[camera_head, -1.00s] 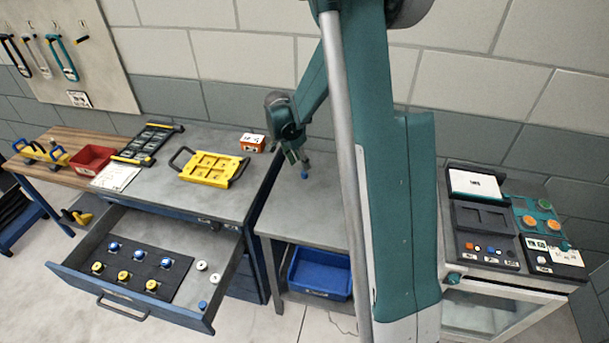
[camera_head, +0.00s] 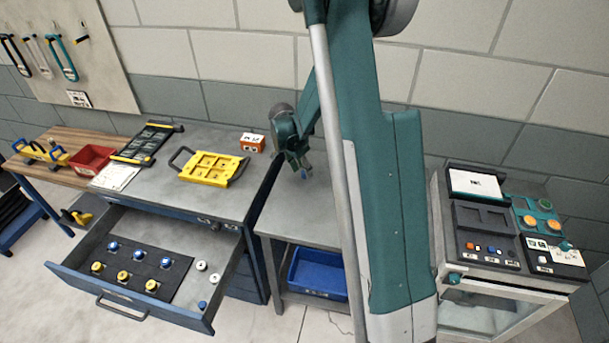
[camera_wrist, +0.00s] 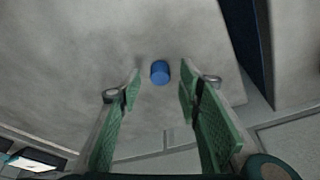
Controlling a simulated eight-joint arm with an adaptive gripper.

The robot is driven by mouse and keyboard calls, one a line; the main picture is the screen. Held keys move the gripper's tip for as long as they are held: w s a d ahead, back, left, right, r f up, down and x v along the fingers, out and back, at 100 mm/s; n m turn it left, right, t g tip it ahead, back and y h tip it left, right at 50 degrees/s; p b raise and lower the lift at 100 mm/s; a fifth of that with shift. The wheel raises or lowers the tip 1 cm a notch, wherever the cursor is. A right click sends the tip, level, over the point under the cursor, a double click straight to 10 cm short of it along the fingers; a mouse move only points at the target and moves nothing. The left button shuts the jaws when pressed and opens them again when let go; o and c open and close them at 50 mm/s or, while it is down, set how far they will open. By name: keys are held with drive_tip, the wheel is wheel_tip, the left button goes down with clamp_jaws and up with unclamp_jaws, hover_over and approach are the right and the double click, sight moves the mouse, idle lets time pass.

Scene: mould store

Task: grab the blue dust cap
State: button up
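The blue dust cap (camera_wrist: 160,72) is a small blue cylinder on a grey tabletop. In the wrist view it lies centred between the fingertips, with a gap on both sides. My gripper (camera_wrist: 160,84) is open, its two green-padded fingers pointing towards the cap. In the head view my gripper (camera_head: 302,170) hangs low over the grey side table, and only a bit of the blue cap (camera_head: 305,176) shows at its fingertips.
The grey side table (camera_head: 320,208) is otherwise clear, with a blue bin (camera_head: 318,272) below. Left is a workbench with a yellow tray (camera_head: 207,166), an orange box (camera_head: 252,142) and an open drawer (camera_head: 130,304) holding several caps. A control console (camera_head: 490,225) stands at right.

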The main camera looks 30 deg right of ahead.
drive_tip(key=shift+d+f, duration=0.15)
drive_tip(key=shift+f, duration=0.45)
drive_tip(key=c, duration=0.7)
